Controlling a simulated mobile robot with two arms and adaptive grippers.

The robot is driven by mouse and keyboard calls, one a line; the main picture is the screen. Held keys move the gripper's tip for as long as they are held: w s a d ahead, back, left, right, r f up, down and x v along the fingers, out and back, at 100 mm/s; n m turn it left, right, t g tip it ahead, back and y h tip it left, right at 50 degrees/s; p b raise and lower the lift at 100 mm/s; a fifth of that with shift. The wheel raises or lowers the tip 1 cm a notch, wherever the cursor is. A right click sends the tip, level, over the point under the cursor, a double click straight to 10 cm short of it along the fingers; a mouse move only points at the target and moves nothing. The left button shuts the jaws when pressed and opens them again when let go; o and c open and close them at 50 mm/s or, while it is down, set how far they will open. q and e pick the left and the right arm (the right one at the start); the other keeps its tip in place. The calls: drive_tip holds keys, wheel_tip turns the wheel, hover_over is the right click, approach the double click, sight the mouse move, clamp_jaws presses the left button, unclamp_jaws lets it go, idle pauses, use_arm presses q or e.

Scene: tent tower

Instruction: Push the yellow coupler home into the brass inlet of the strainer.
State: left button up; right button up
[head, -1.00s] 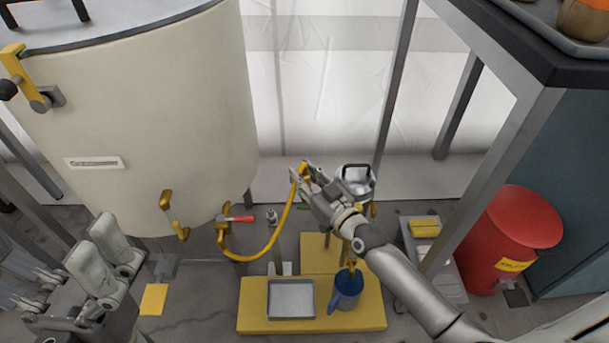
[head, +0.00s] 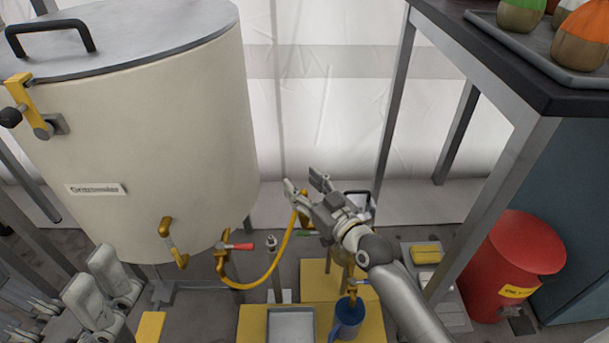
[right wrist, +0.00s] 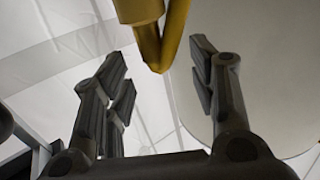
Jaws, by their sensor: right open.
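The yellow hose (head: 272,272) runs from the tank's lower valve up to the yellow coupler (head: 304,217), beside the strainer (head: 342,260). My right gripper (head: 307,186) is open and empty above the coupler, in front of the strainer's top. In the right wrist view, the coupler end (right wrist: 138,10) and bent hose (right wrist: 165,48) lie beyond the spread fingers (right wrist: 160,75), without visible contact. The brass inlet is hidden behind my gripper and the coupler, so I cannot tell how deep the coupler sits.
The cream tank (head: 130,140) fills the left. A blue jug (head: 347,319) and a tray (head: 291,326) rest on the yellow stand (head: 252,322). A table (head: 490,75) and red bin (head: 512,262) bound the right.

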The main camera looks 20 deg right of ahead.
wheel_tip(320, 180, up, 4)
drive_tip(key=shift+r, duration=0.1)
idle(0.5)
